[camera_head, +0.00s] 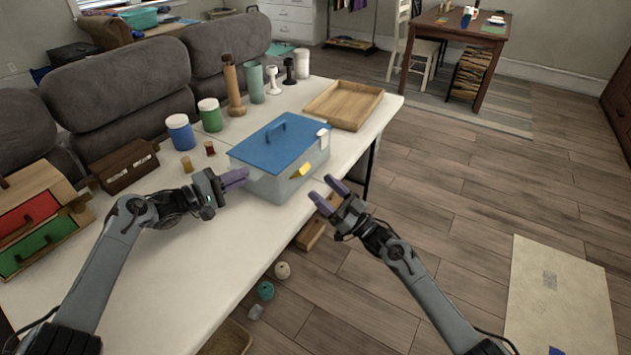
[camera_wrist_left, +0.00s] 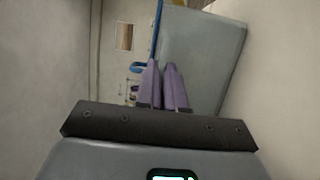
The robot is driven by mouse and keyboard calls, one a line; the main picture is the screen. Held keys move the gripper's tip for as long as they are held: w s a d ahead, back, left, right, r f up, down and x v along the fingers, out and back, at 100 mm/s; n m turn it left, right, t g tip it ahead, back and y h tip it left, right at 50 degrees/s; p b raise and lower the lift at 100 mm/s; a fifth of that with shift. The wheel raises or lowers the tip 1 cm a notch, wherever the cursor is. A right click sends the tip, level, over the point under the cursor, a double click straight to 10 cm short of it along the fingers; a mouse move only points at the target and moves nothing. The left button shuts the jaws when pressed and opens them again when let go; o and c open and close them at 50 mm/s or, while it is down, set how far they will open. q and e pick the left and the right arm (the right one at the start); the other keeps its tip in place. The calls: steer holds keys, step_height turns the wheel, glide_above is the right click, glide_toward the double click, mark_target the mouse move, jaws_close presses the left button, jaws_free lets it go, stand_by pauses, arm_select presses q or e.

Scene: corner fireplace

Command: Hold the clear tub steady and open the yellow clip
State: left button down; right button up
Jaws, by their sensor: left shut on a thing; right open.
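The clear tub (camera_head: 272,188) stands on the white table with a blue lid (camera_head: 270,150) that has a blue handle. The yellow clip (camera_head: 306,169) is on the tub's right side, below the lid edge. My left gripper (camera_head: 243,176) is shut on the tub at its left side; in the left wrist view its purple fingers (camera_wrist_left: 164,68) are close together against the tub's pale wall (camera_wrist_left: 205,50). The exact grip is partly hidden. My right gripper (camera_head: 323,188) is open and empty, apart from the tub, just right of and below the yellow clip.
A wooden tray (camera_head: 343,105) lies behind the tub.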

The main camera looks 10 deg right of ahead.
steer(key=v, duration=0.7)
arm_select(q)
steer(key=c, duration=1.2)
jaws_free()
steer(key=shift+o, duration=0.4)
steer(key=o, duration=0.5)
steer(key=shift+a, duration=0.15)
